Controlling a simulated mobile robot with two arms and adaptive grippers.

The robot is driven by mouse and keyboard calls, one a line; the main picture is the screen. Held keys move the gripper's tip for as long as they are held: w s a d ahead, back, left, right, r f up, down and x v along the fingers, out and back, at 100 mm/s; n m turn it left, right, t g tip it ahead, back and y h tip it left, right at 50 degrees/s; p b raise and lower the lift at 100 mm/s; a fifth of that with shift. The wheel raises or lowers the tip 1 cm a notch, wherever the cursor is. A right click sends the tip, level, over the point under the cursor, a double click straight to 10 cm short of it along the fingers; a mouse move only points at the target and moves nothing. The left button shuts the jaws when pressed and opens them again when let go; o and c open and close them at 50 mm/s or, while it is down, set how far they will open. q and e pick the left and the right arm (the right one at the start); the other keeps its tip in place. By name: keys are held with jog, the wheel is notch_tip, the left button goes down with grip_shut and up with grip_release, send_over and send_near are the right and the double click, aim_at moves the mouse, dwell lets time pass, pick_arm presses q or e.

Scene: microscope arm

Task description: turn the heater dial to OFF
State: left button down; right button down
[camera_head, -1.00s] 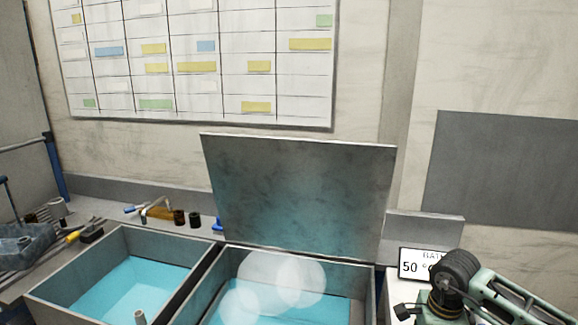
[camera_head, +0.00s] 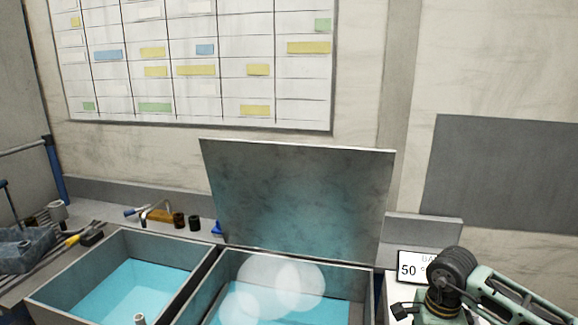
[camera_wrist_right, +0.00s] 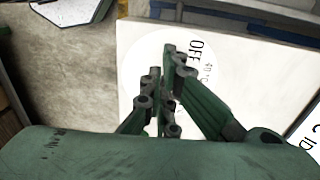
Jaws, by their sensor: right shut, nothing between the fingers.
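In the right wrist view, the white heater panel (camera_wrist_right: 250,75) carries a round white dial face (camera_wrist_right: 140,55) with the markings OFF and 40 °C readable along its edge. My right gripper (camera_wrist_right: 177,60) is over the dial face, its green and dark fingers close together with nothing between them. The fingers cover the middle of the face, so I cannot see the knob or where it points. I cannot tell whether the fingertips touch it. In the head view, my right wrist covers part of a display (camera_head: 413,269) reading 50 °. My left gripper is not in view.
Two open baths with blue liquid, the left one (camera_head: 65,297) and the right one (camera_head: 362,280), stand left of the display. A raised lid (camera_head: 300,200) stands behind the right bath. Tools and small bottles (camera_head: 179,220) lie at the back left.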

notch_tip(320, 180, up, 3)
jog(key=shift+p, duration=0.5)
jog(key=shift+w, duration=0.15)
jog(key=f+n+b, duration=0.1)
jog(key=f+n, duration=0.1)
jog(key=w+f+n+b, duration=0.1)
jog(key=f+n+b, duration=0.3)
jog(key=shift+w+d, duration=0.15)
jog(key=shift+d, duration=0.15)
jog(key=shift+a, duration=0.1)
